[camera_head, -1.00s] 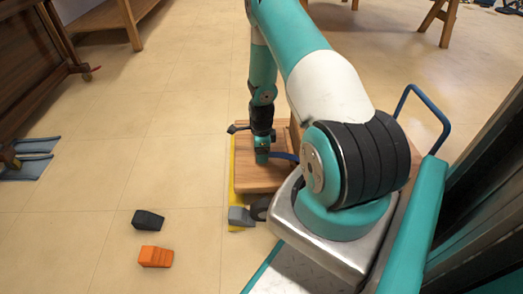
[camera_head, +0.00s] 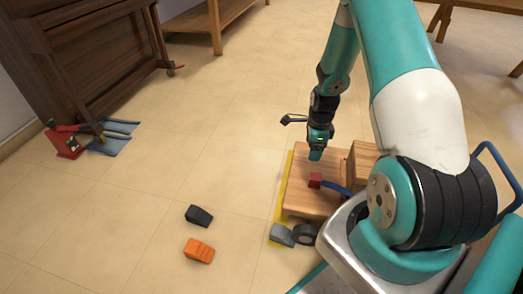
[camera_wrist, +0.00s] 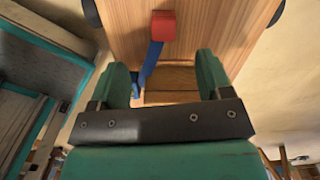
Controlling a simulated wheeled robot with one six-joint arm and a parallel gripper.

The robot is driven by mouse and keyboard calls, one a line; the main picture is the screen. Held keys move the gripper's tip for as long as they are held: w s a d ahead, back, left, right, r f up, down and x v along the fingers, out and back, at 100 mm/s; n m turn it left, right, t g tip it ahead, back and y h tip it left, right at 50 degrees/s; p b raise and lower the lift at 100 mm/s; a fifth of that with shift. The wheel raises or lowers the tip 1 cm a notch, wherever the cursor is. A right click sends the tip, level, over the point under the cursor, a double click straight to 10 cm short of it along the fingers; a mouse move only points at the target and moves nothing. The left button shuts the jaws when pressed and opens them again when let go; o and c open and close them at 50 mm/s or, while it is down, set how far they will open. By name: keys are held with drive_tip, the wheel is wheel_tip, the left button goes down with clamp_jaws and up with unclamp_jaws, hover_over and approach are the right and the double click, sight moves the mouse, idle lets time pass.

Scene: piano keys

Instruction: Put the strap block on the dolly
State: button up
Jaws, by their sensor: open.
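The strap block looks like the small red block (camera_head: 315,180) with a blue strap (camera_head: 336,188). It rests on the wooden top of the dolly (camera_head: 302,205), and the strap trails right. My gripper (camera_head: 316,154) is open and empty above the dolly, apart from the red block. In the wrist view the red block (camera_wrist: 162,25) lies beyond the gap between my open fingers (camera_wrist: 163,72). The blue strap (camera_wrist: 150,65) runs from it toward the left finger. The dolly's wood (camera_wrist: 215,25) lies behind them. My arm hides part of the dolly's right side.
A wooden box (camera_head: 362,165) stands at the dolly's right. A grey wedge (camera_head: 281,235) sits by a dolly wheel (camera_head: 305,234). A black wedge (camera_head: 199,215) and an orange wedge (camera_head: 198,251) lie on open floor. A piano (camera_head: 85,60) and a red jack (camera_head: 68,142) are at left.

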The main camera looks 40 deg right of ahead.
drive_tip(key=w+a+r+n+t+y, duration=0.1)
drive_tip(key=a+r+n+y, duration=0.1)
drive_tip(key=a+r+n, duration=1.6)
drive_tip(key=s+a+r+n+y, duration=0.1)
drive_tip(key=s+a+r+n, duration=0.5)
drive_tip(key=s+a, duration=0.3)
drive_tip(key=s+a+r+n+g+y, duration=0.1)
drive_tip(key=s+a+r+n, duration=0.6)
drive_tip(key=s+a+n, duration=0.2)
drive_tip(key=shift+r, duration=0.1)
wheel_tip(320, 180, up, 45)
drive_tip(key=p, duration=4.5)
drive_tip(key=shift+r, duration=0.1)
